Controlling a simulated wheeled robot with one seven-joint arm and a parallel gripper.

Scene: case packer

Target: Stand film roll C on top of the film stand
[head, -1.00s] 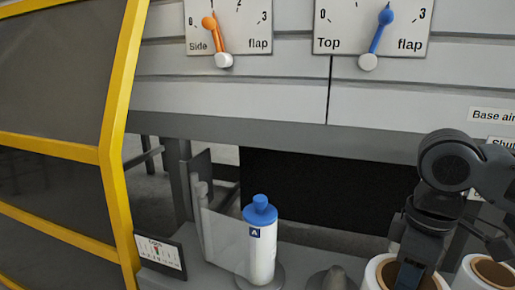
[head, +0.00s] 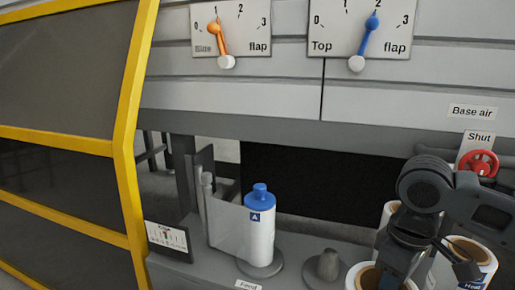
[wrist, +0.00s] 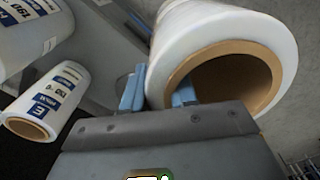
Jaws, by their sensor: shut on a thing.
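My gripper (head: 388,284) is at the bottom right of the head view, shut on the wall of a white film roll (head: 357,278) with a brown core. In the wrist view the same roll (wrist: 205,35) is tilted, with one blue finger at its core and the other outside it. No letter shows on this roll, so I cannot tell that it is C. A short grey cone on a round base (head: 327,266) is left of the held roll. It may be the film stand; no label confirms this.
A white roll marked A with a blue cap (head: 261,225) stands left of the cone, film running from it. Other rolls stand behind my gripper at right (head: 475,256). The wrist view shows a roll marked E (wrist: 45,102). A red valve (head: 479,163) is at right.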

